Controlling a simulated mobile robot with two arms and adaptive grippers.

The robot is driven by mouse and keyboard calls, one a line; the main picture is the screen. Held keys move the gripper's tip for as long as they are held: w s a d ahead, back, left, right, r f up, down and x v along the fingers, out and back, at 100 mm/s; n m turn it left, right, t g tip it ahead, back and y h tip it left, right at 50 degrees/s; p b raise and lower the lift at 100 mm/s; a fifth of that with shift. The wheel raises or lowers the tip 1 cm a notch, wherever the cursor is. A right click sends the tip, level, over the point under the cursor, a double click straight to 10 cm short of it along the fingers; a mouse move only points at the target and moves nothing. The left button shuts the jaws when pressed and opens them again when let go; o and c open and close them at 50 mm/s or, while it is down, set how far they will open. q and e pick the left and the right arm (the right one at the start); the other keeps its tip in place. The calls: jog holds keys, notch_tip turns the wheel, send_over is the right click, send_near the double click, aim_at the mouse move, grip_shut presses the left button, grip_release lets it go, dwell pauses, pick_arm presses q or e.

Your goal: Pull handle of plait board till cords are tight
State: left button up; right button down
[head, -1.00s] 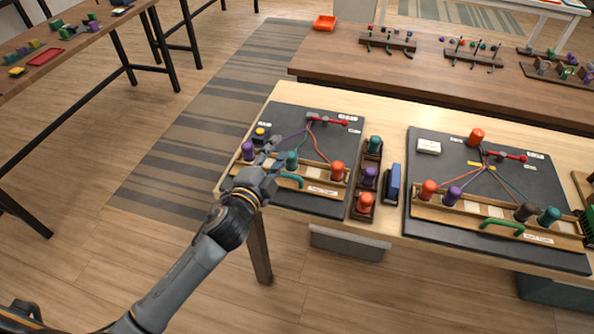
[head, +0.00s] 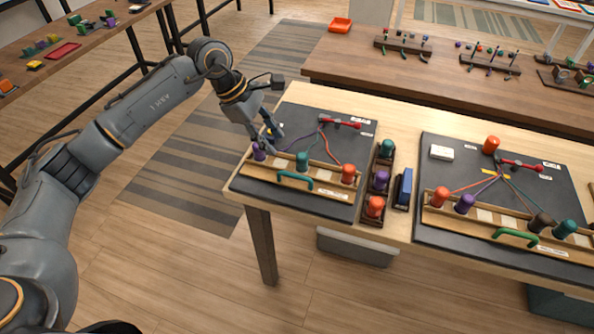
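The left plait board (head: 330,198) is a dark plate on the near table. Its wooden bar carries a purple bobbin (head: 259,151), a teal bobbin (head: 302,161) and an orange bobbin (head: 348,174). Its green handle (head: 295,180) is on the bar's front. Purple, teal and red cords run from the red-handled clamp (head: 340,123) toward the bobbins; the purple and red ones look bent. My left gripper (head: 265,137) points down over the board's left end, just behind the purple bobbin and away from the handle. Its fingers look apart; contact is unclear. My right gripper is out of view.
A second board (head: 440,235) with its own green handle (head: 515,238) lies to the right. Between the boards stand a bobbin rack (head: 372,220) and a blue block (head: 404,187). A brown table (head: 440,90) is behind; the floor in front is clear.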

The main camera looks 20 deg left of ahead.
aim_at(299, 176)
pick_arm(q)
jog(key=p+x, duration=0.3)
jog(key=x, duration=0.9)
jog(key=shift+d+f, duration=0.1)
jog(key=shift+f, duration=0.15)
jog(key=shift+w+d+f, duration=0.15)
jog(key=shift+d+f, duration=0.05)
jog(key=shift+f, duration=0.35)
grip_shut()
